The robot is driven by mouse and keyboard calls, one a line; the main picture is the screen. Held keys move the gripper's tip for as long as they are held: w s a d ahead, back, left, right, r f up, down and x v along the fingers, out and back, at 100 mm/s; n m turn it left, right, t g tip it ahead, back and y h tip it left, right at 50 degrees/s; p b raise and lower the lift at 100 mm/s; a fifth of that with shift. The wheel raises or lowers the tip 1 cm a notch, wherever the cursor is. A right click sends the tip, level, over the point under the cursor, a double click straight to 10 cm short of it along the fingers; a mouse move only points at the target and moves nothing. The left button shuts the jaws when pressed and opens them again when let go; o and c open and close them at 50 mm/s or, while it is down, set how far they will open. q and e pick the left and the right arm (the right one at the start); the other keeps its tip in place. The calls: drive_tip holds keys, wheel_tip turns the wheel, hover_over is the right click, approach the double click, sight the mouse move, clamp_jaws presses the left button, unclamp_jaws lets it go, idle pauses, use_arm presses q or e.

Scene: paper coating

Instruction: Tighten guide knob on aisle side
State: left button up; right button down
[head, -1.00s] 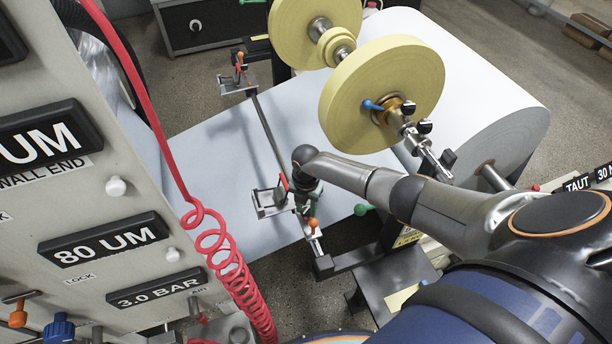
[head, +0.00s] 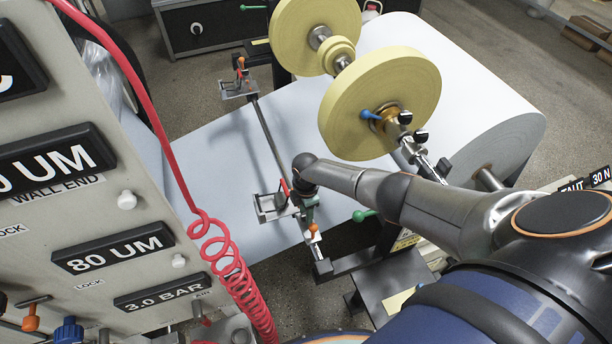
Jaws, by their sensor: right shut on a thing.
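A thin guide bar (head: 268,133) crosses above the pale web (head: 215,140), with a small metal edge guide at each end. The near edge guide (head: 268,210) has a red upright part (head: 284,187) beside my right gripper. My right gripper (head: 310,212) points down at the near end of the bar and is shut on the guide knob there, which my gripper mostly hides. A small orange-topped part (head: 313,230) shows just below the fingers. The far edge guide (head: 236,88) stands at the other end. My left gripper is not in view.
A grey panel (head: 100,210) with display labels and a red coiled hose (head: 238,285) fill the left. Yellow rolls (head: 385,95) on a shaft and a large paper roll (head: 500,140) stand close to my right arm. A green-knobbed lever (head: 364,215) sits right of the gripper.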

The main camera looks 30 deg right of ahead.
idle(0.5)
drive_tip(key=c, duration=0.5)
unclamp_jaws()
drive_tip(key=shift+r, duration=0.15)
wheel_tip(320, 180, up, 12)
drive_tip(key=shift+r, duration=0.15)
idle(0.5)
